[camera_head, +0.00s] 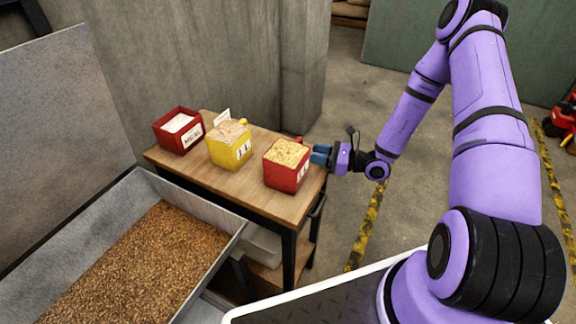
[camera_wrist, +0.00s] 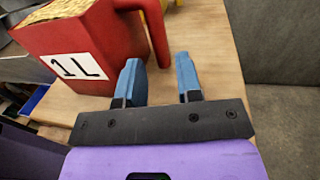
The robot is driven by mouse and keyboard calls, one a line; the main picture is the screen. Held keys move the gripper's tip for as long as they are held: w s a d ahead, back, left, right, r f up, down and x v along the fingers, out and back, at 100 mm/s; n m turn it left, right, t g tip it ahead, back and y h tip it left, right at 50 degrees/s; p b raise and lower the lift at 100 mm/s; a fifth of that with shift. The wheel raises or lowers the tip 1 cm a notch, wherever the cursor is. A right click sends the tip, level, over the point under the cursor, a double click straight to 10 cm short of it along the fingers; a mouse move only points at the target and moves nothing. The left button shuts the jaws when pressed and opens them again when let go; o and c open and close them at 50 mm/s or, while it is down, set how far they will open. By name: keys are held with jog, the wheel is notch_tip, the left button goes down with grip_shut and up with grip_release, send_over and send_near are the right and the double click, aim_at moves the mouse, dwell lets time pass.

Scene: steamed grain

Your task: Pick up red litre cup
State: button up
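The red litre cup (camera_head: 284,177) stands upright on the right end of the wooden table and is filled with pale yellow grain. In the wrist view the red cup (camera_wrist: 90,45) shows its white "1L" label, and its red handle (camera_wrist: 155,30) reaches toward my gripper. My gripper (camera_head: 320,155) is just right of the cup in the head view. In the wrist view my gripper's two blue fingers (camera_wrist: 160,78) are apart, with bare table between them. The handle end is just beyond the left finger; I cannot tell whether they touch.
A yellow cup (camera_head: 229,148) of grain and a red box (camera_head: 179,131) of white contents stand to the left on the wooden table (camera_head: 258,202). A metal bin (camera_head: 217,229) of brown grain is in front. A concrete wall stands behind.

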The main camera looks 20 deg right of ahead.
aim_at(303, 149)
jog(key=x, duration=0.5)
jog(key=shift+r, duration=0.35)
jog(key=shift+c, duration=0.3)
grip_shut()
dwell(0.8)
